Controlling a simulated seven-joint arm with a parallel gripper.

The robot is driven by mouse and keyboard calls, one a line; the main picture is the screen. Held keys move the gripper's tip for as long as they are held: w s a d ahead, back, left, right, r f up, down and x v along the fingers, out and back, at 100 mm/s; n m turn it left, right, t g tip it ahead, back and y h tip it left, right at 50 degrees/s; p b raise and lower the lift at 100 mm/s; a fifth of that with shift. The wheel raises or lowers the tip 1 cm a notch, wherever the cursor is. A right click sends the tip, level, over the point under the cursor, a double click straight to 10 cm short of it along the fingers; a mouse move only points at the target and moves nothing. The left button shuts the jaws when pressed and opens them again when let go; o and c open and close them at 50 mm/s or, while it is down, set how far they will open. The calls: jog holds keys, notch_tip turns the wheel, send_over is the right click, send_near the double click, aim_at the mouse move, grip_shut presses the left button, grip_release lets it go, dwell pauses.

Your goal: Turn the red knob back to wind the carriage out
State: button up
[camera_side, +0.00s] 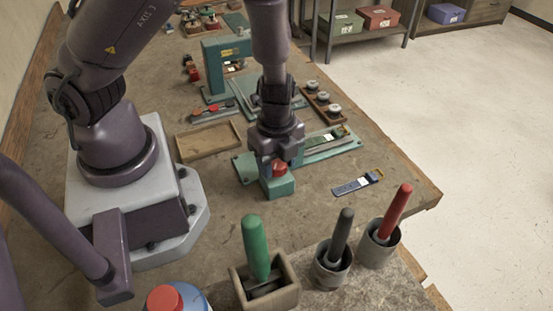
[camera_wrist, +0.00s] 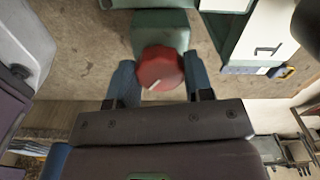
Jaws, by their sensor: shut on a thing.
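The red knob (camera_side: 281,168) sits on a teal block (camera_side: 278,186) at the near end of a teal fixture (camera_side: 348,147). My gripper (camera_side: 278,160) points down over the knob and hides part of it and of the fixture behind. A pale mark on the knob points down and left in that view.
An empty shallow wooden tray (camera_side: 208,140) lies left of the gripper. A blue tagged strip (camera_side: 357,183) lies to the right. Green (camera_side: 256,248), black (camera_side: 341,234) and red (camera_side: 394,213) handled tools stand in holders in front. A teal machine (camera_side: 226,65) stands behind.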

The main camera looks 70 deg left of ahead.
aim_at(277, 163)
jog(key=n, duration=0.7)
dwell(0.6)
jog(key=o, duration=0.9)
jog(key=shift+r, duration=6.45)
